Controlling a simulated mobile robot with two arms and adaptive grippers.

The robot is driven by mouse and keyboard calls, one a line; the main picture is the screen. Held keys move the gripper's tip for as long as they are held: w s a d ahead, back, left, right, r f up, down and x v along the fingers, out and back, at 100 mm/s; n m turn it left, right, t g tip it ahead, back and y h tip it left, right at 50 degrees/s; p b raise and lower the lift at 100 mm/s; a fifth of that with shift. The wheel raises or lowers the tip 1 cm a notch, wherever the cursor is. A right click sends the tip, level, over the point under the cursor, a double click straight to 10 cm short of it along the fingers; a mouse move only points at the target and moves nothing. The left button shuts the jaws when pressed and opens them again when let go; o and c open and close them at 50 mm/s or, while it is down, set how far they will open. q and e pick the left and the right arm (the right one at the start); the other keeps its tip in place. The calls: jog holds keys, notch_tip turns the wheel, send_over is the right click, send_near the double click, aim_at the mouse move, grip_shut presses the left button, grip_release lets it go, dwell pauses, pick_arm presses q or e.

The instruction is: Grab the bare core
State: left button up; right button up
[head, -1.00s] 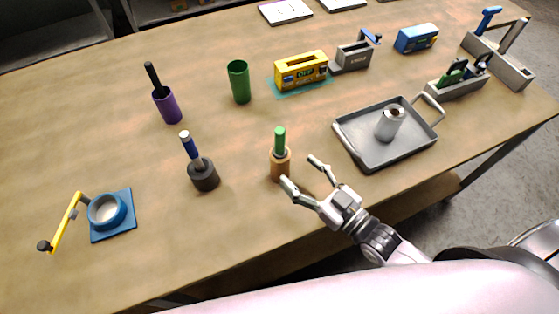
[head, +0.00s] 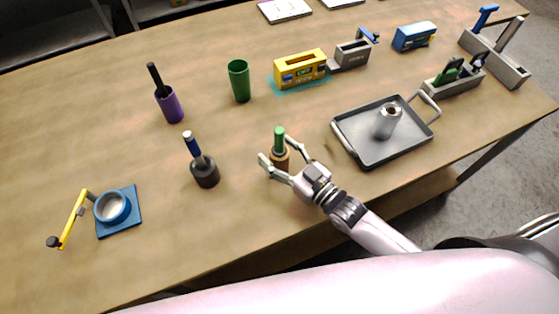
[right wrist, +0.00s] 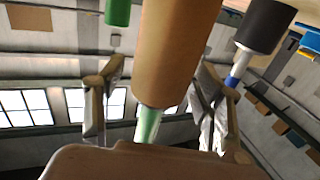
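A tan-brown cylinder with a green handle (head: 280,157) stands upright near the table's front middle; it looks like the bare core. It fills the middle of the right wrist view (right wrist: 178,50), its green handle (right wrist: 148,125) showing below it. My right gripper (head: 279,151) is open, with one finger on each side of this piece. In the right wrist view a gap shows between the fingers (right wrist: 160,108) and the green handle. A silver cylinder (head: 388,124) with a hole in its top stands in the grey tray (head: 367,154). My left gripper is out of view.
A dark cylinder with a blue handle (head: 205,174) stands left of my right gripper. A purple cup (head: 169,106) holding a black-handled piece and a green cup (head: 239,82) stand behind. A blue fixture (head: 133,212) with a yellow crank stands at left. The front-left table is clear.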

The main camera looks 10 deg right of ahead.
grip_shut()
dwell(0.6)
